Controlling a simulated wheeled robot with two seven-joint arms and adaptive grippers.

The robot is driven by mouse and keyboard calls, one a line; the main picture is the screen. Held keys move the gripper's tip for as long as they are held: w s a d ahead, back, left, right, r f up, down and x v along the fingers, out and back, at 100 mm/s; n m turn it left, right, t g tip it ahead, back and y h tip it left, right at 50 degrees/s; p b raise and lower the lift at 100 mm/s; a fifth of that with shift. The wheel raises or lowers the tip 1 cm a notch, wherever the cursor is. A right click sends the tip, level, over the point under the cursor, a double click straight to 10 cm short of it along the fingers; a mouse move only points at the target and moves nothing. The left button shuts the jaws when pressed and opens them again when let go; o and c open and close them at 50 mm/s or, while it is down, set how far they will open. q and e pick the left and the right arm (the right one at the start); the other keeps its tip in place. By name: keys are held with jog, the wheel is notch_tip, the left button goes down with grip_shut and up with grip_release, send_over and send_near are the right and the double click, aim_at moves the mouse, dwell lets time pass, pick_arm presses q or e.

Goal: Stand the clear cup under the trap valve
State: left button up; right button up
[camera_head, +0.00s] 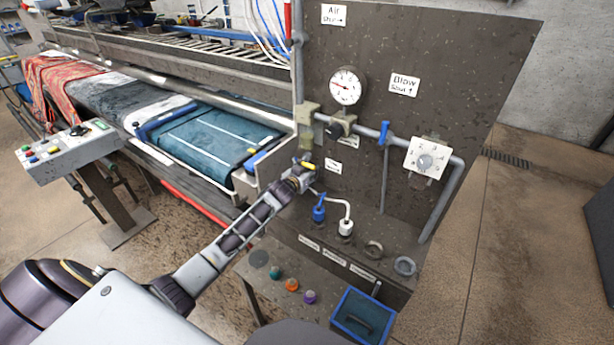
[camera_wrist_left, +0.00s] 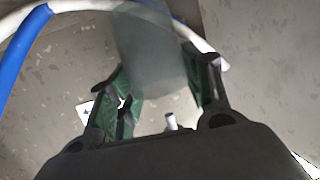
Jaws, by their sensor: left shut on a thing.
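My left gripper (camera_head: 303,172) reaches in from the left to the dark panel, just below the trap, a yellowish filter body (camera_head: 307,118) on the pipe. A small yellow lever (camera_head: 308,165), possibly the trap valve, shows right at the fingertips. In the left wrist view the green-padded fingers (camera_wrist_left: 155,85) are shut on the clear cup (camera_wrist_left: 150,45), a grey see-through shape between them. The cup cannot be made out in the head view, and whether it sits directly under the valve cannot be told. My right gripper is not in view.
Blue (camera_head: 319,213) and white (camera_head: 346,227) hose fittings stand on the ledge close to the right of the gripper. A round gauge (camera_head: 345,87) and a white dial box (camera_head: 426,158) are on the panel. A blue tray (camera_head: 362,317) and several coloured knobs are lower down.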

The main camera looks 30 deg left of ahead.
pick_arm(q)
jog(key=shift+f, duration=1.2)
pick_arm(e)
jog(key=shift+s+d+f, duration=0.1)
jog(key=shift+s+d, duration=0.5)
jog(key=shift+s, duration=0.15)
